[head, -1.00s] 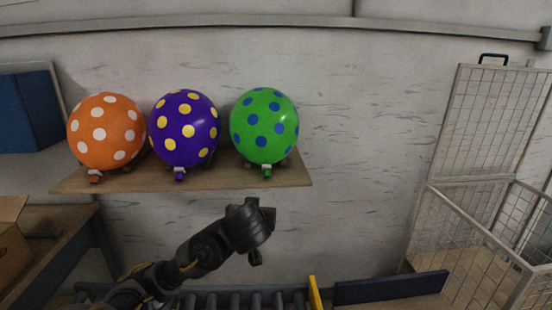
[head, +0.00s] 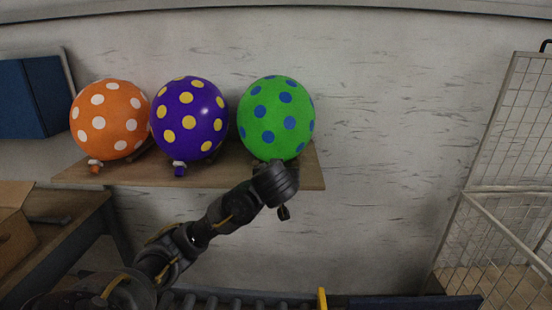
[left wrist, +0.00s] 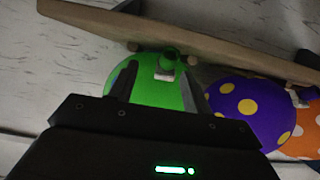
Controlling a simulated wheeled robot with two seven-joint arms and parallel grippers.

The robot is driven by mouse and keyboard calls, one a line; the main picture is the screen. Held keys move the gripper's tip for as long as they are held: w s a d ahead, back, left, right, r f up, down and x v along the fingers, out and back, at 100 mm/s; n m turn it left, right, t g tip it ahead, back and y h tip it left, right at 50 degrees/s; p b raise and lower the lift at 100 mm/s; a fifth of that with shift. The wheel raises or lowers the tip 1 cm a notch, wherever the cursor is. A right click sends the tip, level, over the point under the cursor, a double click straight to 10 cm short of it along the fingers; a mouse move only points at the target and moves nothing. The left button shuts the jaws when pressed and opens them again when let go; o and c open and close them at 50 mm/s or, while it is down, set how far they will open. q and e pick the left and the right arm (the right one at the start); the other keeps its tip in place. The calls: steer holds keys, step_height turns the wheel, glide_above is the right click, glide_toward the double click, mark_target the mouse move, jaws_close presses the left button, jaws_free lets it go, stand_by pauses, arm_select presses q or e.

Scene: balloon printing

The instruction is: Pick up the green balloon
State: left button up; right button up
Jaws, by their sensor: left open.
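The green balloon (head: 275,115) with blue dots sits at the right end of a wooden shelf (head: 215,170) on the wall. My left arm reaches up from below, and its dark wrist is just under the balloon, hiding its neck in the head view. In the left wrist view, which appears upside down, my left gripper (left wrist: 158,84) is open, with its fingers pointing at the green balloon (left wrist: 150,92). The balloon's green knot and pale clip (left wrist: 165,74) show between the finger lines. I cannot tell whether the fingers touch it. My right gripper is not in view.
The purple balloon (head: 188,115) with yellow dots stands close left of the green one, and the orange balloon (head: 110,120) stands further left. A wire cage (head: 490,215) is at the right. A roller conveyor (head: 225,300) runs below. The wall right of the shelf is clear.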

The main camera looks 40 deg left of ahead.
arm_select(q)
steer(key=shift+w+a+f+p, duration=0.15)
steer(key=shift+w+a+p, duration=0.25)
steer(key=shift+a, duration=0.3)
steer(key=x, duration=0.1)
steer(key=p+x, duration=0.1)
steer(key=x, duration=0.1)
steer(key=shift+a+f, duration=0.2)
steer(key=shift+a, duration=0.25)
steer(key=shift+w+a+f, duration=0.15)
steer(key=shift+w+f, duration=0.05)
steer(key=shift+w, duration=0.05)
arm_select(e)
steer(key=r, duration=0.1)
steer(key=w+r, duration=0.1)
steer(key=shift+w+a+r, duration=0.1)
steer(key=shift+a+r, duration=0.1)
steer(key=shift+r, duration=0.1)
arm_select(q)
steer(key=c, duration=0.9)
